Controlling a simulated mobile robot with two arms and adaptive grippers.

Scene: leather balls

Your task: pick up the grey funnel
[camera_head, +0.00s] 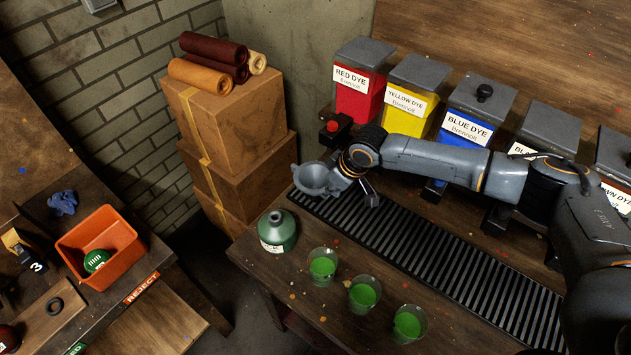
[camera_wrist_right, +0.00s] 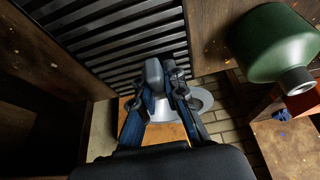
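The grey funnel (camera_head: 314,180) is a wide-mouthed bowl shape at the back left corner of the dye table, its mouth facing up. My right gripper (camera_head: 347,172) is at the funnel's right side, touching it. In the right wrist view the fingers (camera_wrist_right: 167,76) are close together, with a pale curved part of the funnel (camera_wrist_right: 203,99) just beyond them. They appear shut on its edge; the exact contact is partly hidden by the fingers. My left gripper is not in view.
A green bottle (camera_head: 277,232) and several cups of green liquid, such as this cup (camera_head: 322,266), stand along the table's front. A black slatted grate (camera_head: 430,262) lies behind them. Dye containers (camera_head: 410,95) line the back. Stacked boxes (camera_head: 235,120) stand left, beyond the table edge.

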